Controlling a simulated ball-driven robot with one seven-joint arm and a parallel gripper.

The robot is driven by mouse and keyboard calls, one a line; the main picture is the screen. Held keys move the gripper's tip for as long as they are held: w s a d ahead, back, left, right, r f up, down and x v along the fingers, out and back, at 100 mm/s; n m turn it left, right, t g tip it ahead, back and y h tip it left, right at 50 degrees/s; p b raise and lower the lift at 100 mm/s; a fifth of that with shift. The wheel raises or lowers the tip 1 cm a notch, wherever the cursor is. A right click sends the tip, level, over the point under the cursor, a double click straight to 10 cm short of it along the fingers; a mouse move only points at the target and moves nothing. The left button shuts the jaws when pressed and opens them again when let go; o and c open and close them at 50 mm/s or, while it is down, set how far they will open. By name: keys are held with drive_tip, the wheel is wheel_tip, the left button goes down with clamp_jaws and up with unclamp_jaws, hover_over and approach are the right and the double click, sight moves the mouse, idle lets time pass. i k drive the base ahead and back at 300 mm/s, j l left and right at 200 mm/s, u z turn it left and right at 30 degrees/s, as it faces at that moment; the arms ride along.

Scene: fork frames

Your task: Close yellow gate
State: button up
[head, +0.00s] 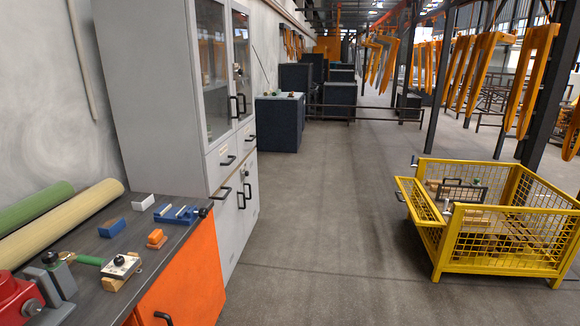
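A yellow mesh crate (503,266) stands on the floor at the right. Its yellow gate (416,203) is a mesh panel on the crate's left side. The gate leans outward at the top, away from the crate, so it looks open. A small dark latch or handle (414,161) shows near the crate's far left corner, and another dark piece shows by the gate's left end. Several items, among them a dark-framed object and wooden pieces, lie inside the crate. My gripper is not in view.
A workbench (180,249) with an orange door, a vise and tools stands at the near left. A tall grey cabinet (165,100) is behind it. The grey floor (330,240) between bench and crate is clear. Dark posts and orange hanging forks stand beyond the crate.

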sight(440, 224)
drive_tip(key=i, duration=9.3)
drive_tip(key=i+u, duration=0.1)
drive_tip(key=i, duration=1)
drive_tip(key=i+l+u, duration=0.1)
drive_tip(key=i, duration=0.95)
drive_tip(key=l, duration=0.1)
